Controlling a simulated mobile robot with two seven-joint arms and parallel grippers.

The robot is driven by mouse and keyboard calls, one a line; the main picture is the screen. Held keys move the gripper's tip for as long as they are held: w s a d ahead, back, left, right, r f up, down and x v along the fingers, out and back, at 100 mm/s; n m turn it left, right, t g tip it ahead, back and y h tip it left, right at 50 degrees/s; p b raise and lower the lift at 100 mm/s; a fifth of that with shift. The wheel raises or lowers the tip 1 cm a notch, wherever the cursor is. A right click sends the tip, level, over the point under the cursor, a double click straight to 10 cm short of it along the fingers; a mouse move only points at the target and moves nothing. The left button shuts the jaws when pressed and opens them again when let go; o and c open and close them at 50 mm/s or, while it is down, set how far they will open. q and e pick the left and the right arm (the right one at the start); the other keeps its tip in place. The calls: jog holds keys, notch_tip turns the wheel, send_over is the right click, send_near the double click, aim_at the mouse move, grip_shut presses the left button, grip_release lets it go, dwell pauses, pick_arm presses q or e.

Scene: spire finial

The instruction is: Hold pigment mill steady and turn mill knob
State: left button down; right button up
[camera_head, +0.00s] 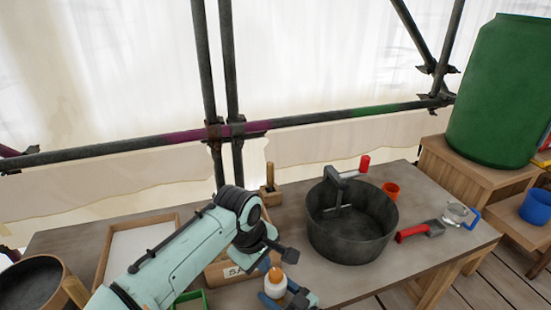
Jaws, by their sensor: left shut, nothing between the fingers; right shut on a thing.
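The pigment mill appears to be the small white body (275,291) with a round orange knob (277,275) on top, low in the middle of the head view. My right gripper (287,298) comes in at the bottom edge, its blue fingers on the white body; its arm is out of the picture. My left arm reaches in from the lower left and bends down. My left gripper (266,264) is shut and empty close above and left of the orange knob. I cannot tell whether it touches the knob.
A dark pot (352,237) with a red-handled crank (345,178) stands right of the mill. A framed tray (134,247) and brown bucket (33,284) are left. Scaffold poles (228,100) stand behind.

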jog(key=o, duration=1.2)
